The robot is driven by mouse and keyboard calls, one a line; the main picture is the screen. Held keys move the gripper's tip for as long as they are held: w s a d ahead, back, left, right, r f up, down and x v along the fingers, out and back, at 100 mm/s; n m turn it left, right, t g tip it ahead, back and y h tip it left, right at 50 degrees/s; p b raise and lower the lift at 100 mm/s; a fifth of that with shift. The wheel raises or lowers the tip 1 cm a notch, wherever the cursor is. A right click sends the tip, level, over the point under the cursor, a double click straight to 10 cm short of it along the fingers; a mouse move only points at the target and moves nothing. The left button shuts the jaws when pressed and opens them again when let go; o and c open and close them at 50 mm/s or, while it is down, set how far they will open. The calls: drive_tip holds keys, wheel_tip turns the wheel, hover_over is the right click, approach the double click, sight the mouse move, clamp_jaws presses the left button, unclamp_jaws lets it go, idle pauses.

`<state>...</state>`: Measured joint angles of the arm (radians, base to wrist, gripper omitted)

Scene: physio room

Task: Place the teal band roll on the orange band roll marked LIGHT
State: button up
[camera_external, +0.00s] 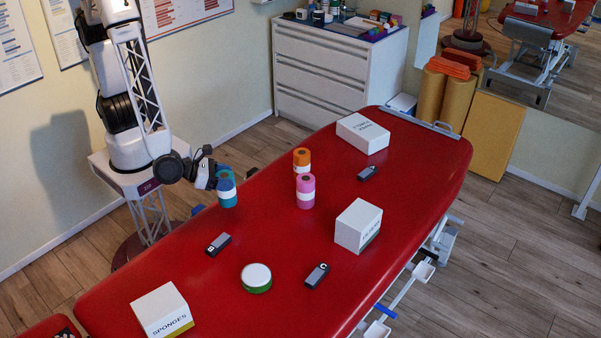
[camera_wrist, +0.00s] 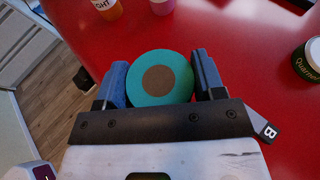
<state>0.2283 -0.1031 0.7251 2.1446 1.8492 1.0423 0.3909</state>
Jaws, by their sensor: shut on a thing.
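The teal band roll (camera_external: 228,200) is upright at the table's left edge in the external view. My gripper (camera_external: 224,183) is shut on it, with a blue finger across its side. In the wrist view the round teal top with a brown core (camera_wrist: 160,79) sits between the two blue fingers of my gripper (camera_wrist: 160,72). I cannot tell whether its base touches the table. The orange band roll (camera_external: 302,158) stands upright to the right and farther back. In the wrist view its label (camera_wrist: 105,5) shows the letters "GHT" at the top edge, with the rest cut off.
A pink roll (camera_external: 305,191) stands just in front of the orange one. The red table (camera_external: 215,285) also holds white boxes (camera_external: 358,226), a round green-sided tin (camera_external: 256,278) and small dark blocks (camera_external: 218,244). The surface between the teal and orange rolls is clear.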

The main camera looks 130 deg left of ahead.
drive_tip(key=s+a+r+n+g+y, duration=0.1)
drive_tip(key=s+a+r, duration=0.3)
drive_tip(key=a, duration=0.7)
drive_tip(key=s+a+r+n+g+y, duration=0.1)
drive_tip(key=s+a+r+n+g, duration=0.3)
drive_tip(key=a+r, duration=0.3)
drive_tip(key=a, duration=0.5)
drive_tip(key=shift+s+g+y, duration=0.2)
drive_tip(key=shift+g+y, duration=0.1)
drive_tip(key=w+a, duration=0.3)
drive_tip(key=w, duration=0.4)
drive_tip(key=w+a+f, duration=0.1)
drive_tip(key=w+a, duration=0.3)
drive_tip(key=w, duration=0.3)
drive_tip(key=shift+w+f, duration=0.2)
drive_tip(key=shift+f, duration=0.1)
drive_tip(key=shift+f, duration=1.65)
drive_tip(key=shift+f, duration=0.15)
